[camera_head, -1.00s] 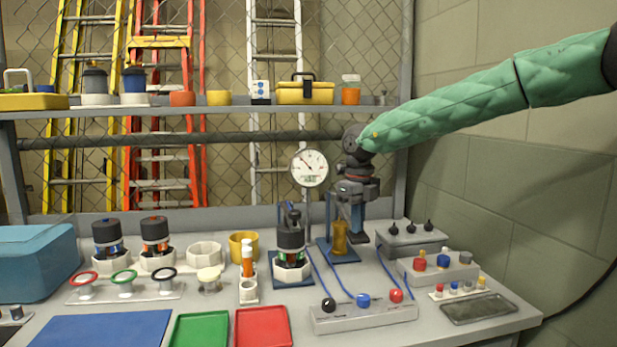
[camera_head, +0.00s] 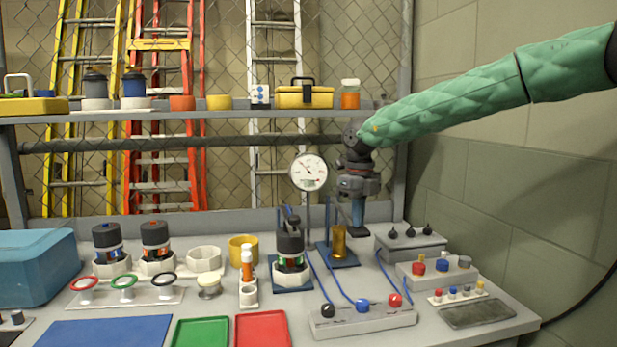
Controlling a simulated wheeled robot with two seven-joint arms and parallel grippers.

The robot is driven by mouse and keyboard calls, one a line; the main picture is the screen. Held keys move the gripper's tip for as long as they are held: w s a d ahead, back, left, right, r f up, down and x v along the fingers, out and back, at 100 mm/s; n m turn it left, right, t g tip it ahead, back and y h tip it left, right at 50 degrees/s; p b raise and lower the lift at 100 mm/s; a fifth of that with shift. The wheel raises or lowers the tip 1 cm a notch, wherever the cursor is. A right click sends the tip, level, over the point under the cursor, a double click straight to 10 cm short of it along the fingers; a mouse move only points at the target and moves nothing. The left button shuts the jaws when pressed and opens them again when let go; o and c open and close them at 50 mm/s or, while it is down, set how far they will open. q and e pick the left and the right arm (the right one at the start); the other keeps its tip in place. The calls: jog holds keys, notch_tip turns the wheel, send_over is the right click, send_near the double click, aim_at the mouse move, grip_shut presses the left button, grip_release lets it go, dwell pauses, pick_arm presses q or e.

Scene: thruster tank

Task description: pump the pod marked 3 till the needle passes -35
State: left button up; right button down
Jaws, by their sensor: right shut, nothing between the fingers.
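My right gripper (camera_head: 357,228) points down, shut and empty, just right of the hand pump. The pump's brass cylinder (camera_head: 339,240) stands on a blue base (camera_head: 338,259); its upper part is partly behind or beside my gripper, and contact cannot be told. A round white gauge (camera_head: 309,172) on a stem stands left of my gripper; its scale and needle reading are too small to read. A dark-capped pod (camera_head: 290,241) sits in a white holder on a blue base. Two more pods (camera_head: 107,240) (camera_head: 156,237) stand at the left. Their numbers are not legible. My left gripper is not in view.
A valve block (camera_head: 363,319) with black, blue and red knobs lies in front, joined by blue hoses. Grey blocks (camera_head: 411,243) with small knobs stand at right. A shelf (camera_head: 215,108) crosses behind.

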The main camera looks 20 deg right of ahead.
notch_tip(320, 180, up, 9)
jog(key=p, duration=0.4)
jog(key=shift+w+r, duration=0.15)
jog(key=shift+r, duration=0.05)
dwell(0.4)
